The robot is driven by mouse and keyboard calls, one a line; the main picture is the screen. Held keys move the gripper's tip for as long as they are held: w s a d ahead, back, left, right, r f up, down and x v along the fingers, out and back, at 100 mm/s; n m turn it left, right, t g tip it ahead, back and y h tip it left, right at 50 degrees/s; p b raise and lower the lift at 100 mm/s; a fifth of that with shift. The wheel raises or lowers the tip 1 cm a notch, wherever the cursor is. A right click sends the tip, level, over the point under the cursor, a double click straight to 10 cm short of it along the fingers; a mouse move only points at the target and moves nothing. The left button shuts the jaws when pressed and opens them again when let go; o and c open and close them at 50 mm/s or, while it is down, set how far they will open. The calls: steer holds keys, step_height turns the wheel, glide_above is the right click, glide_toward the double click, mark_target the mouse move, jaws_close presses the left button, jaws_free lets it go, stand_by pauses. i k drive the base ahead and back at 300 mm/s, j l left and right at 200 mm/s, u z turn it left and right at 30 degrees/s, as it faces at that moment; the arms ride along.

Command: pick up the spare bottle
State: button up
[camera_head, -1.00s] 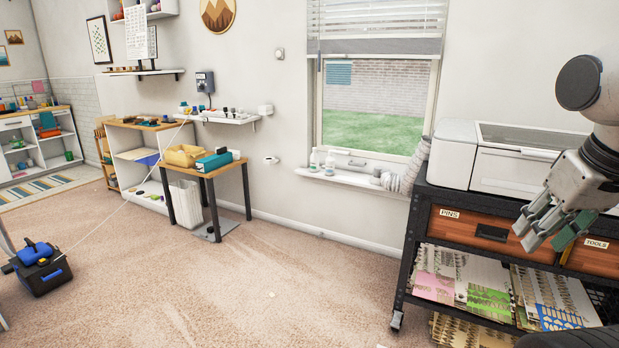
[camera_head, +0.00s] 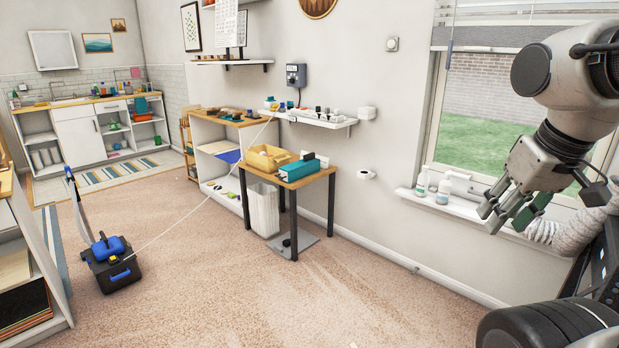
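Two small bottles with pale tops stand on the white window sill: a left bottle (camera_head: 421,185) and a right bottle (camera_head: 444,190). I cannot tell which is the spare one. My gripper (camera_head: 508,216) hangs at the right, fingers pointing down and left. Its grey fingers look spread apart, with a dark green piece at the right finger; I see no bottle in it. In the picture it is to the right of the bottles and overlaps part of the sill.
A ribbed white hose (camera_head: 560,238) lies at the sill's right. A small table (camera_head: 312,178) with a yellow bin stands by the wall. A black box with blue parts (camera_head: 112,268) sits on the carpet at left, with a thin line running from it to the wall shelf. The middle carpet is clear.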

mark_target(423, 181)
steer(key=i+j+z, duration=0.1)
steer(key=i, duration=1.7)
steer(key=i+j+z, duration=0.15)
steer(key=i+z, duration=0.2)
steer(key=i, duration=0.15)
steer(key=i+j+z, duration=0.3)
steer(key=i, duration=0.2)
steer(key=i+j+z, duration=0.35)
steer(key=i+j, duration=0.05)
steer(key=i, duration=0.05)
